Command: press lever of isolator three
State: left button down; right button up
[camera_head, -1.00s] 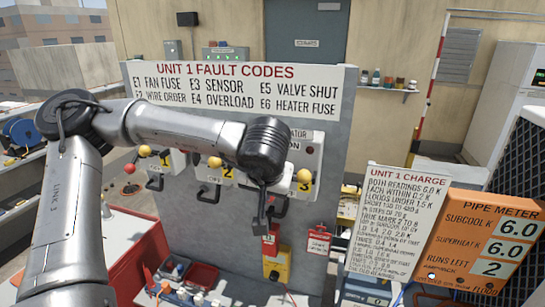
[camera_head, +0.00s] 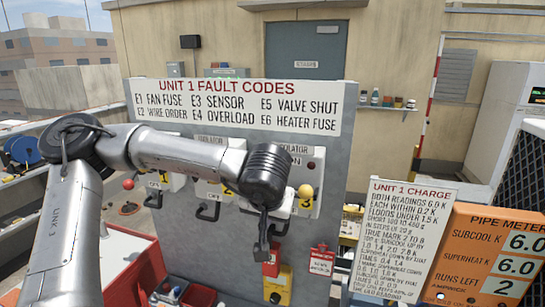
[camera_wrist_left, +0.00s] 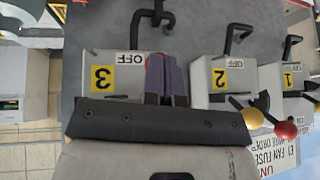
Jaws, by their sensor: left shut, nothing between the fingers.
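Isolator three is a pale box marked with a yellow 3 (camera_head: 310,203), at the right of the row on the grey panel. A yellow ball (camera_head: 305,191) shows on its front. Its black lever (camera_head: 284,227) hangs below, partly hidden by my left gripper. In the left wrist view, which is upside down, isolator three (camera_wrist_left: 108,90) shows an OFF label, and the bent black lever (camera_wrist_left: 139,27) is past the fingertips. My left gripper (camera_head: 262,250) is shut and empty in front of the lever; its purple fingers show in the wrist view (camera_wrist_left: 165,78). Contact cannot be told. My right gripper is out of view.
Isolator two (camera_wrist_left: 222,82) and isolator one (camera_wrist_left: 285,88) stand beside it with similar black levers. Red tags (camera_head: 321,261) and a yellow box (camera_head: 278,285) hang below. A charge sign (camera_head: 402,240) and an orange pipe meter (camera_head: 492,255) stand at the right.

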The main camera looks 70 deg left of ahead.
pick_arm(q)
jog(key=shift+a+f, duration=0.1)
jog(key=shift+f, duration=0.55)
jog(key=s+d+r+p, duration=0.1)
jog(key=s+d+r, duration=0.5)
jog(key=d+r, duration=0.2)
jog(key=shift+d+r, duration=0.4)
jog(key=shift+d, duration=0.85)
